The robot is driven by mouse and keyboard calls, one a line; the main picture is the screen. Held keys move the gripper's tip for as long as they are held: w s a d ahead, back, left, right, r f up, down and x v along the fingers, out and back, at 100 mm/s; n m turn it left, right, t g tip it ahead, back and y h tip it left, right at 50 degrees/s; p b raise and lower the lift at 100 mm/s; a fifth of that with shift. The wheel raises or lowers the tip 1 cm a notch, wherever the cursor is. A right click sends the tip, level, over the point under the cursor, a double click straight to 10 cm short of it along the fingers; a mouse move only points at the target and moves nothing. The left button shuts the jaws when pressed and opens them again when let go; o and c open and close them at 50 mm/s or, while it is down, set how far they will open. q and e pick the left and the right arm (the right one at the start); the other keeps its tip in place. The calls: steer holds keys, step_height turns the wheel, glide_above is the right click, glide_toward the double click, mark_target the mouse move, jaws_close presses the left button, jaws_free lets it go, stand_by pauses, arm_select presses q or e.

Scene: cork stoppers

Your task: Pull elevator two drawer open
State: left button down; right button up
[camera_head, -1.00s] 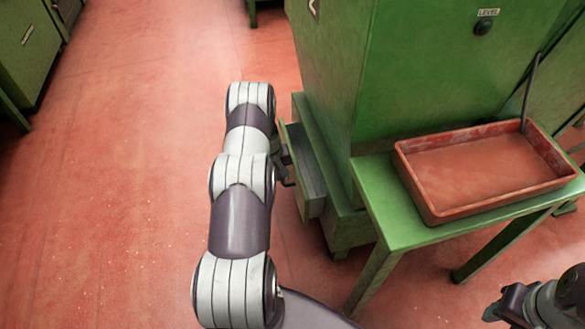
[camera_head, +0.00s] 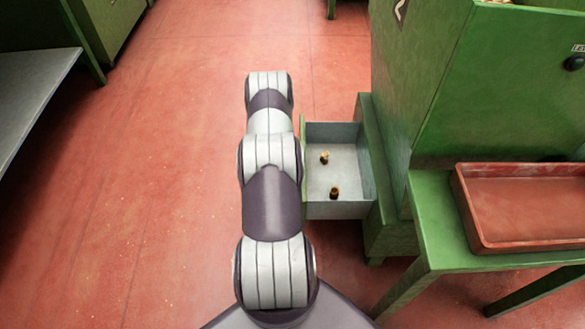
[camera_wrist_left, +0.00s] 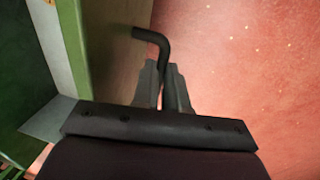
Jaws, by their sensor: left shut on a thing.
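The drawer (camera_head: 342,210) stands pulled out of the left side of the green machine (camera_head: 425,90) in the head view. Its grey inside shows, with two small cork stoppers (camera_head: 325,158) (camera_head: 334,193) lying on its floor. In the left wrist view the drawer front (camera_wrist_left: 112,50) is on the left with a dark bent handle (camera_wrist_left: 153,40). My left gripper (camera_wrist_left: 165,82) is shut on this handle, close beside the drawer front. In the head view my left arm hides the gripper and handle. My right gripper is out of view.
A green table (camera_head: 430,215) with a red tray (camera_head: 470,225) stands right of the drawer. Open red floor (camera_head: 160,200) lies left of my arm. A grey-topped bench (camera_head: 30,85) is at the far left.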

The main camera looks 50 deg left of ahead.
arm_select(q)
steer(key=c, duration=1.2)
jaws_free()
steer(key=shift+o, duration=0.2)
step_height(320, 180, up, 12)
steer(key=s+a+p, duration=0.1)
steer(key=p, duration=0.5)
steer(key=shift+s+a+r, duration=0.2)
steer(key=shift+s, duration=0.2)
